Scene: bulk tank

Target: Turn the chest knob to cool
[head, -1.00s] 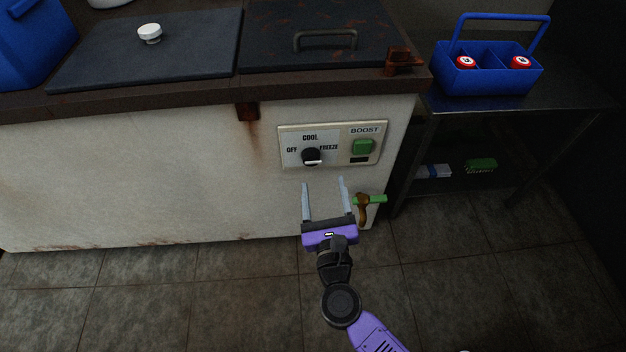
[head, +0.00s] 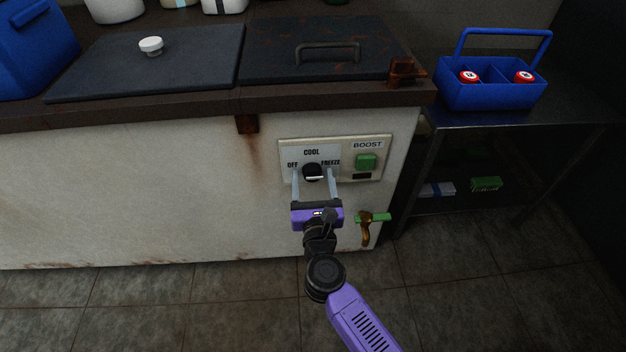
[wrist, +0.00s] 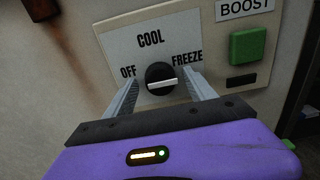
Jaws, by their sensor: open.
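The chest knob (head: 312,172) is a round black dial with a white bar, on a pale control panel (head: 287,150) on the chest's front. In the wrist view the knob (wrist: 160,77) has COOL above it, OFF at upper left and FREEZE at upper right. Its white bar lies nearly sideways, not up toward COOL; I cannot tell which end is the pointer. My gripper (head: 312,178) is open, with one finger on each side of the knob. In the wrist view the gripper (wrist: 163,84) shows small gaps between fingers and knob.
A green BOOST button (head: 365,161) sits right of the knob on the same panel. A brass tap with a green handle (head: 372,218) sticks out below right. A metal shelf table (head: 560,110) with a blue caddy (head: 490,96) stands at the right. The floor in front is clear.

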